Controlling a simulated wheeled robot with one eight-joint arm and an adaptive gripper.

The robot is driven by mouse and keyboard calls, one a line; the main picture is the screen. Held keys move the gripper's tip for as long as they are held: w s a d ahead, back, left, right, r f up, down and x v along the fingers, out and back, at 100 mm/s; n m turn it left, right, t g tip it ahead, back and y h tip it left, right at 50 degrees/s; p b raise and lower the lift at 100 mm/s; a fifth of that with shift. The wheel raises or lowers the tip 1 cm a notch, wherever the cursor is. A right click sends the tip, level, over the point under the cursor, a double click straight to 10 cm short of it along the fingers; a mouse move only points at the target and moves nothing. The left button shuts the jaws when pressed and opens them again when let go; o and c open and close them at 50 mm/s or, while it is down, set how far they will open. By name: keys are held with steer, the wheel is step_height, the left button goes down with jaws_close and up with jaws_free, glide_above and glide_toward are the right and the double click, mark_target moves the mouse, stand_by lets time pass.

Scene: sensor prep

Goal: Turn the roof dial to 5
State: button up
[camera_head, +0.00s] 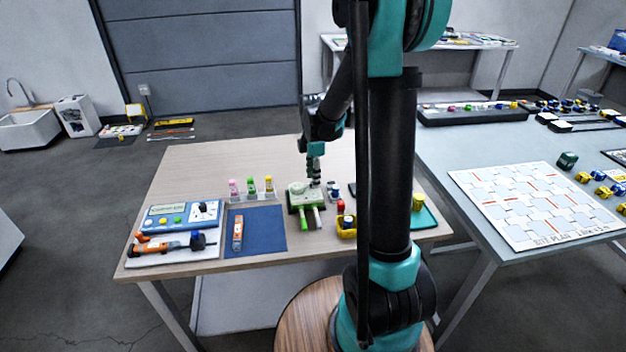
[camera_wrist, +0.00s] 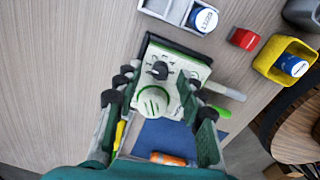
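A small white-and-green device (camera_head: 296,205) with a dark base stands on the wooden table, and it also shows in the wrist view (camera_wrist: 182,90). Which number the dial points to is too small to read. My gripper (camera_head: 314,178) points down over the device. In the wrist view my gripper (camera_wrist: 158,83) is open, its fingers apart to the left and right of the dial. Nothing shows between them but the device; I cannot tell whether they touch it.
A blue mat (camera_head: 268,222) with an orange tool (camera_head: 238,232) lies left of the device. A blue panel (camera_head: 165,219) is further left. Bottles in a white rack (camera_head: 269,195) stand behind the mat. A yellow bin (camera_wrist: 266,58) and red block (camera_wrist: 243,39) are near the device.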

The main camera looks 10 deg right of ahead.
steer(key=shift+f, duration=0.65)
steer(key=shift+c, duration=0.6)
jaws_close()
